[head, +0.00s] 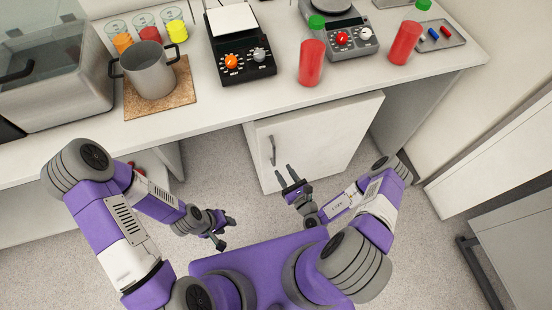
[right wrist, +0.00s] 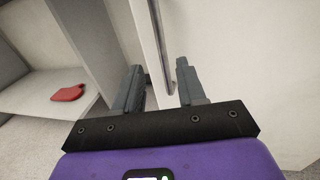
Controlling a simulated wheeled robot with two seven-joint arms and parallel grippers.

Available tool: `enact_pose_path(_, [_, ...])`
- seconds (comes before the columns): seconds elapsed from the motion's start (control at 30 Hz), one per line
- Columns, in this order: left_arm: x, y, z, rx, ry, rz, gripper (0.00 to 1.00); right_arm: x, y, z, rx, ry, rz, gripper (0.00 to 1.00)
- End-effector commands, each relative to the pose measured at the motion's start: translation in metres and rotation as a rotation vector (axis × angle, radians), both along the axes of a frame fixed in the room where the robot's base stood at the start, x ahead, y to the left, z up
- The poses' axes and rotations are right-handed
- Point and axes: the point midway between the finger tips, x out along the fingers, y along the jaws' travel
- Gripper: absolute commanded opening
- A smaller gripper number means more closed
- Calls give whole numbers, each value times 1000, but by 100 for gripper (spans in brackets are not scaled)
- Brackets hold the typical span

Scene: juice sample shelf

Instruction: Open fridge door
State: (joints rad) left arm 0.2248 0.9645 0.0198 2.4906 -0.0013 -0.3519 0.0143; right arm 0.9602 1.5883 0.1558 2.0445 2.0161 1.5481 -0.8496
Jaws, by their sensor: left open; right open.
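The fridge door (head: 318,137) is a white panel under the counter and looks closed. Its grey vertical handle (head: 272,150) is near the door's left edge. My right gripper (head: 285,170) is open and empty, just below the handle in the head view and apart from it. In the right wrist view the open fingers (right wrist: 158,75) point toward the white door (right wrist: 230,50), with the handle (right wrist: 163,40) ahead between them. My left gripper (head: 228,232) is open and empty, low over the floor to the left, away from the door.
A red object (right wrist: 68,93) lies on a low shelf left of the door. The floor before the door is open.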

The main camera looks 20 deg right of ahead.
Motion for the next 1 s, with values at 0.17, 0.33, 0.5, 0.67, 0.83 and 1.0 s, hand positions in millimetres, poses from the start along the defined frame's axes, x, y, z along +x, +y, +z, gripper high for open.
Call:
enact_pose_path(0.17, [0,0,-7,0,0,0,43,21,2,-2,-3,-2,-15,40])
enact_pose_path(0.33, [0,0,-16,0,0,0,43,48,9,-2,-3,-2,-13,40])
enact_pose_path(0.5, [0,0,-21,0,0,0,43,66,13,-2,-2,0,-13,40])
enact_pose_path(0.67, [0,0,-22,0,0,0,43,72,15,-1,0,2,-12,40])
enact_pose_path(0.83, [0,0,-21,0,0,0,43,72,15,-1,0,2,-12,40])
enact_pose_path(1.0, [0,0,-21,0,0,0,43,72,15,-1,0,2,-12,19])
